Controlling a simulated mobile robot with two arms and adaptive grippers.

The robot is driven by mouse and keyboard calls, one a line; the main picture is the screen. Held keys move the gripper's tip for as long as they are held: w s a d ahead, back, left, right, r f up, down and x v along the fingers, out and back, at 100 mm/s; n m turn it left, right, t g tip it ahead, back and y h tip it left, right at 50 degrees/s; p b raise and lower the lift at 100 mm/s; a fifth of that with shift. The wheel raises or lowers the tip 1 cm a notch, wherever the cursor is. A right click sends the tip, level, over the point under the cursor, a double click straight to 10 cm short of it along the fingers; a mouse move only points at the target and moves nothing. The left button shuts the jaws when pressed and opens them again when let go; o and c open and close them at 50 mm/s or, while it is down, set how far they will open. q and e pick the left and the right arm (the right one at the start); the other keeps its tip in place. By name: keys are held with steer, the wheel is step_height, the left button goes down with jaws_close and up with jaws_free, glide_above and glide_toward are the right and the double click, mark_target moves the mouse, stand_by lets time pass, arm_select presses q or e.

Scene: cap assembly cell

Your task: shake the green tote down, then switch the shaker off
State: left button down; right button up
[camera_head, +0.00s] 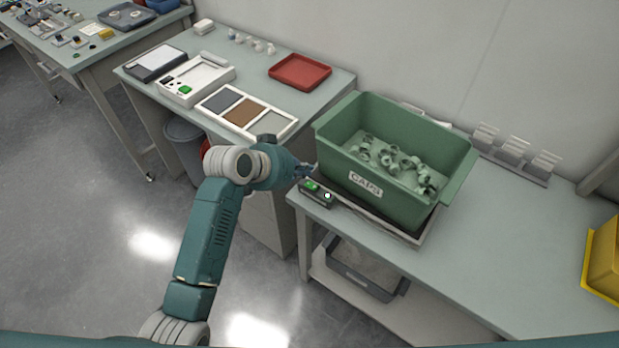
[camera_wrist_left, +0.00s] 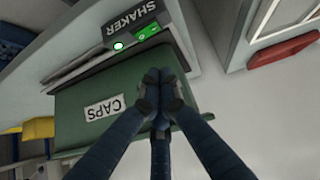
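The green tote (camera_head: 400,197), labelled CAPS, stands on the flat shaker plate (camera_head: 428,236) on the bench. Several pale caps (camera_head: 395,160) lie loose inside it. The shaker's switch box (camera_head: 311,192) sits at the tote's front left corner, with a green switch and a lit white lamp. In the left wrist view the box (camera_wrist_left: 132,30) reads SHAKER, and the tote (camera_wrist_left: 75,125) is beside it. My left gripper (camera_head: 303,171) is just above and behind the switch box, near the tote's left side. In the left wrist view its fingertips (camera_wrist_left: 160,88) are together with nothing seen between them. My right gripper is out of view.
A neighbouring bench at left holds a red tray (camera_head: 299,71), a three-part tray (camera_head: 243,113) and white-framed boxes. A yellow bin (camera_head: 603,262) is at the far right. A grey bin (camera_head: 365,268) is on the shelf below. The bench front right is clear.

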arm_select(q)
glide_above(310, 188)
step_height(310, 188, down, 4)
steer(key=shift+w+a+f+p, duration=0.1)
steer(key=shift+w+p, duration=0.05)
steer(key=shift+p, duration=0.2)
steer(key=shift+f, duration=0.75)
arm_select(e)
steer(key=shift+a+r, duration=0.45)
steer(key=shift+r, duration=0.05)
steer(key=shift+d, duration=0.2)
arm_select(q)
steer(key=shift+s+f+p, duration=0.15)
steer(key=shift+s+p, duration=0.05)
steer(key=shift+p, duration=0.2)
steer(key=shift+f+y, duration=0.15)
steer(key=shift+y, duration=0.15)
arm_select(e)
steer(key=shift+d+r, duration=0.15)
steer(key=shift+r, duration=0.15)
